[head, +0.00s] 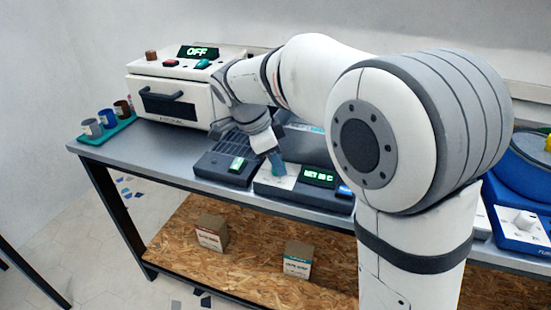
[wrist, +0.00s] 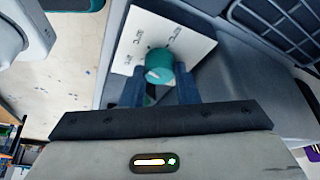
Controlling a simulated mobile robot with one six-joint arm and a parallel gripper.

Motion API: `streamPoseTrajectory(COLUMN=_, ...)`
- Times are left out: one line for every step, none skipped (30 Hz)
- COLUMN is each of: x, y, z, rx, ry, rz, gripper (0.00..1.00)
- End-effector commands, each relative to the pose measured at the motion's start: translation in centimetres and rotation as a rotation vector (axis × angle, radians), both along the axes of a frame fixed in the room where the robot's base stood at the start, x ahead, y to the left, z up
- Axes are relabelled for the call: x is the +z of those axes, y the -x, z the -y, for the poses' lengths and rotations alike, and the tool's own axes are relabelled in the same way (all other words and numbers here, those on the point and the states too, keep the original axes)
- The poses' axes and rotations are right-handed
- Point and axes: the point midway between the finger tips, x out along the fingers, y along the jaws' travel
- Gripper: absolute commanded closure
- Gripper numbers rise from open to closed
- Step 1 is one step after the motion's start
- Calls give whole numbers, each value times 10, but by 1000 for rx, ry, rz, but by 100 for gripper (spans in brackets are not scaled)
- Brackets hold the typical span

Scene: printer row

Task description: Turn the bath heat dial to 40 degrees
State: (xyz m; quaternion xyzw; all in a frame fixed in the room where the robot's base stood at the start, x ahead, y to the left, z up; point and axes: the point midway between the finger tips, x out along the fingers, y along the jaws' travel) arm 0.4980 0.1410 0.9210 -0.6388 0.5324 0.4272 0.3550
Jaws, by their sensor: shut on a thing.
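The bath heat dial is a teal round knob (wrist: 158,67) on a white panel (wrist: 128,48) with small dark printed marks around it. In the wrist view my gripper (wrist: 160,80) has one finger on each side of the knob and is shut on it. In the head view my gripper (head: 277,166) reaches down onto the white panel of a dark unit; the knob is largely hidden there. A green-lit display (head: 319,177) on that unit shows a small reading ending in C; its number is not clear. The panel's degree marks are too small to read.
Left of the panel is a dark unit (head: 212,170) with a green display. A white oven-like box (head: 170,100) reading OFF and a teal tray (head: 107,131) with cups stand farther left. A blue unit (head: 520,235) is at right. Two boxes lie on the lower shelf.

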Motion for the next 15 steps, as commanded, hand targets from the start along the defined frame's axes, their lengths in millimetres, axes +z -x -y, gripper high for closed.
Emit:
streamPoseTrajectory(x=1, y=-2, z=-2, rx=-18, ry=-6, rz=5, gripper=95)
streamPoseTrajectory(x=1, y=-2, z=-2, rx=-29, ry=-6, rz=5, gripper=95)
streamPoseTrajectory(x=1, y=-2, z=-2, rx=-43, ry=-5, rz=5, gripper=95)
streamPoseTrajectory(x=1, y=-2, z=-2, rx=-52, ry=-5, rz=4, gripper=95)
streamPoseTrajectory(x=1, y=-2, z=-2, rx=-59, ry=-6, rz=5, gripper=95)
streamPoseTrajectory(x=1, y=-2, z=-2, rx=-69, ry=-6, rz=6, gripper=95)
streamPoseTrajectory(x=1, y=-2, z=-2, rx=-74, ry=-6, rz=6, gripper=95)
streamPoseTrajectory(x=1, y=-2, z=-2, rx=-79, ry=-6, rz=6, gripper=95)
streamPoseTrajectory(x=1, y=-2, z=-2, rx=-84, ry=-7, rz=7, gripper=95)
streamPoseTrajectory(x=1, y=-2, z=-2, rx=-88, ry=-7, rz=7, gripper=95)
streamPoseTrajectory(x=1, y=-2, z=-2, rx=-90, ry=-7, rz=7, gripper=95)
streamPoseTrajectory(x=1, y=-2, z=-2, rx=-92, ry=-7, rz=7, gripper=95)
streamPoseTrajectory(x=1, y=-2, z=-2, rx=-93, ry=-7, rz=7, gripper=95)
streamPoseTrajectory(x=1, y=-2, z=-2, rx=-94, ry=-7, rz=7, gripper=95)
streamPoseTrajectory(x=1, y=-2, z=-2, rx=-95, ry=-7, rz=8, gripper=95)
